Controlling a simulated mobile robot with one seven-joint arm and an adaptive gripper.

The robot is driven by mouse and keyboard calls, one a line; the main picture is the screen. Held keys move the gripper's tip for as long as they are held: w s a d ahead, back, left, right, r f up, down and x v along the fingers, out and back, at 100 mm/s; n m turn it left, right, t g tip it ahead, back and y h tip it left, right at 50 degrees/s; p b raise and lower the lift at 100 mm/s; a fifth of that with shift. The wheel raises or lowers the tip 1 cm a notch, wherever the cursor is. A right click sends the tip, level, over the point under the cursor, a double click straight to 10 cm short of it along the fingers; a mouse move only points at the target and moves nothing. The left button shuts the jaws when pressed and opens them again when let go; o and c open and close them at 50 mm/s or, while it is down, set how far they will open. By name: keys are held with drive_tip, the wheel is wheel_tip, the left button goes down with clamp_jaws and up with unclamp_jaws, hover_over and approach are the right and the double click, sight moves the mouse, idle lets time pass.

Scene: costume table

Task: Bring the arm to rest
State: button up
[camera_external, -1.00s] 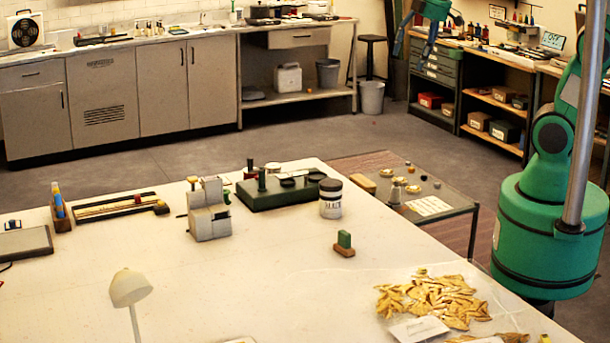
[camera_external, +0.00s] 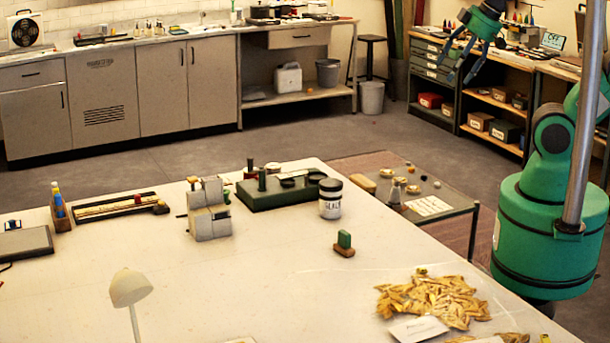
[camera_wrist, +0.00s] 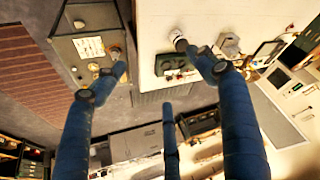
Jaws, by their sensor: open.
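My gripper (camera_external: 460,62) is at the upper right of the external view, raised in the air and well clear of the white table (camera_external: 270,280). Its blue fingers are spread apart with nothing between them. In the wrist view my gripper (camera_wrist: 155,68) shows as several long blue fingers, open and empty. The wrist view looks down past them at the table's edge, a small side table (camera_wrist: 92,75) and the floor. My green arm base stands at the right of the external view, partly hidden by a metal pole.
The table holds a green-based device (camera_external: 285,190), a white labelled jar (camera_external: 330,198), a grey block device (camera_external: 208,212), a small green-topped stamp (camera_external: 344,243), a pile of golden leaves (camera_external: 430,300) and a lamp (camera_external: 130,288). Shelving (camera_external: 490,105) stands behind my gripper in the picture.

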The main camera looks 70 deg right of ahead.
wheel_tip(320, 180, down, 8)
drive_tip(key=b, duration=0.7)
drive_tip(key=shift+r+b, duration=0.25)
drive_tip(key=shift+b, duration=0.05)
